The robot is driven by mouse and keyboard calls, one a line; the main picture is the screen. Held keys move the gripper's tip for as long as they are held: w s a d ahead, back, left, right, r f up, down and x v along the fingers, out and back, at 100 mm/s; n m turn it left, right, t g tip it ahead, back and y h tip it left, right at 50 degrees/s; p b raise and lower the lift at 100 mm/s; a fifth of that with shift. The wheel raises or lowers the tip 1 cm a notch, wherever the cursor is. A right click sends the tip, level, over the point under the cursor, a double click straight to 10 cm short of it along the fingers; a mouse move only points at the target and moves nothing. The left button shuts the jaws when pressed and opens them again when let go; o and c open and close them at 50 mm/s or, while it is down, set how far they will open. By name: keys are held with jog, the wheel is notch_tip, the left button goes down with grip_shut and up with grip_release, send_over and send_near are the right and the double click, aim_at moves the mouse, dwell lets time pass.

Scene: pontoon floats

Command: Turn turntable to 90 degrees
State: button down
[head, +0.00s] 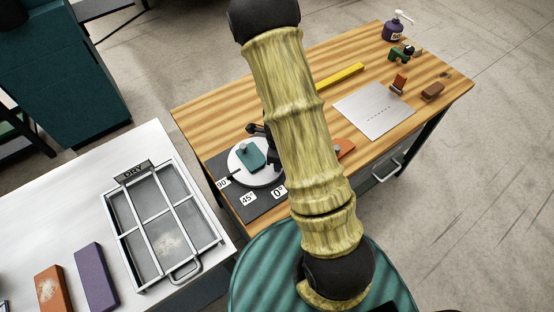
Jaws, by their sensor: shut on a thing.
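The turntable (238,158) is a round white disc on a dark plate at the left end of the wooden workbench. A teal block (252,158) with a grey knob lies on the disc. White labels 90° (222,183), 45° (247,199) and 0° (278,191) stand along its near side. A dark pointer on the disc's left edge points towards the 90° label. My gripper (258,130), dark and mostly hidden behind my arm, is at the disc's far edge and shut on the turntable. The fingertips and exact contact are hidden. My arm also covers the disc's right side.
The wooden workbench (440,75) holds a yellow bar (341,76), a metal plate (374,109), small blocks and a purple pump bottle (394,28).

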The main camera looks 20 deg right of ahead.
jog(key=shift+a, duration=0.1)
jog(key=c, duration=1.2)
grip_release()
jog(key=shift+o, duration=0.2)
jog(key=shift+r, duration=0.1)
notch_tip(320, 180, up, 17)
jog(key=p, duration=0.3)
jog(key=shift+p, duration=0.4)
jog(key=shift+r, duration=0.1)
